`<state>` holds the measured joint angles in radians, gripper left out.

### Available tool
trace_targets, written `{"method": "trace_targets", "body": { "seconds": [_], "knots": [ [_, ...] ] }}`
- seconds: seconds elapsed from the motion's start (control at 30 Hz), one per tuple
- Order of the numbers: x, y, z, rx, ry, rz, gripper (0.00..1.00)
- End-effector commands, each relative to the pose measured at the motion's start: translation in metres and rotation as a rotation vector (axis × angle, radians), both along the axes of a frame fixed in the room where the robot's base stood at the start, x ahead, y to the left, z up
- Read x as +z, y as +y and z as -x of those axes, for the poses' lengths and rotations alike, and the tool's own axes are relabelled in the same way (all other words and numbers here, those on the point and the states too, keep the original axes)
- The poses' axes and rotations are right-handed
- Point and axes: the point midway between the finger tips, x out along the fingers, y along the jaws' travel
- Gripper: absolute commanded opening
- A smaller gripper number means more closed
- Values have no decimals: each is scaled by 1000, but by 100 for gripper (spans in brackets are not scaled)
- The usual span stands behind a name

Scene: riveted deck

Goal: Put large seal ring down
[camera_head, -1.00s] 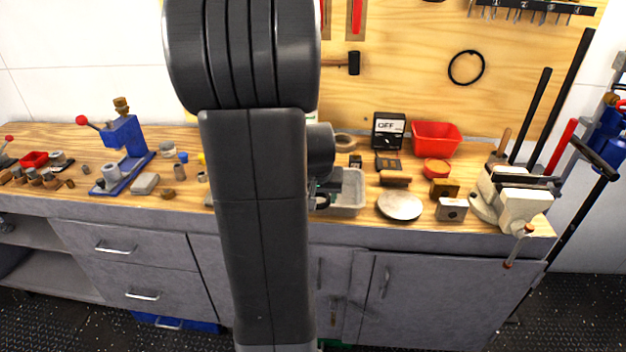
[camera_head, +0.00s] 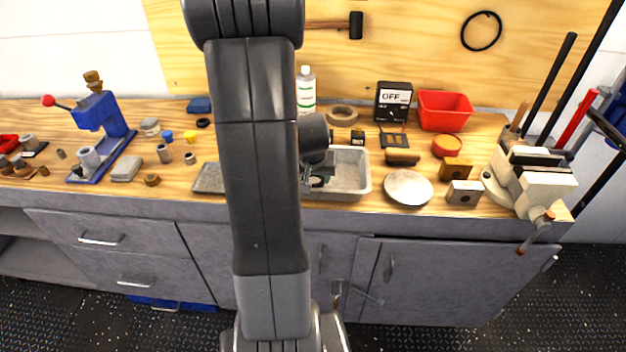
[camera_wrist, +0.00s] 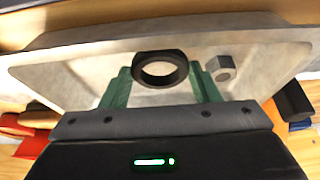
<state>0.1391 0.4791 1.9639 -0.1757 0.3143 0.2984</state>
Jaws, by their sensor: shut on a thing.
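The large seal ring is a thick black ring (camera_wrist: 160,55) in the middle of the wrist view. My gripper (camera_wrist: 160,74) is shut on it, with a green finger on each side. Behind the ring is the inside of a pale grey tray (camera_wrist: 90,82); I cannot tell whether the ring touches its floor. In the head view my gripper (camera_head: 318,180) is over the tray (camera_head: 350,187) on the workbench, partly hidden by my arm. The ring is too small and dark to make out clearly there.
A hex nut (camera_wrist: 222,68) lies in the tray, right of the ring. A round pale plate (camera_head: 408,188) stands right of the tray, and a flat grey tray (camera_head: 209,178) lies left. A bottle (camera_head: 306,90) and a tape-like ring (camera_head: 342,115) stand behind.

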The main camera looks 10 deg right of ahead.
Motion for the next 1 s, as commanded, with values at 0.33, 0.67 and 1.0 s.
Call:
{"method": "trace_targets", "body": {
  "seconds": [0.33, 0.67, 1.0],
  "knots": [
    [-16, 0, 0, 0, -1, -1, 34],
    [-18, 0, 0, 0, -1, -1, 78],
    [-16, 0, 0, 1, -1, 0, 78]
  ]
}}
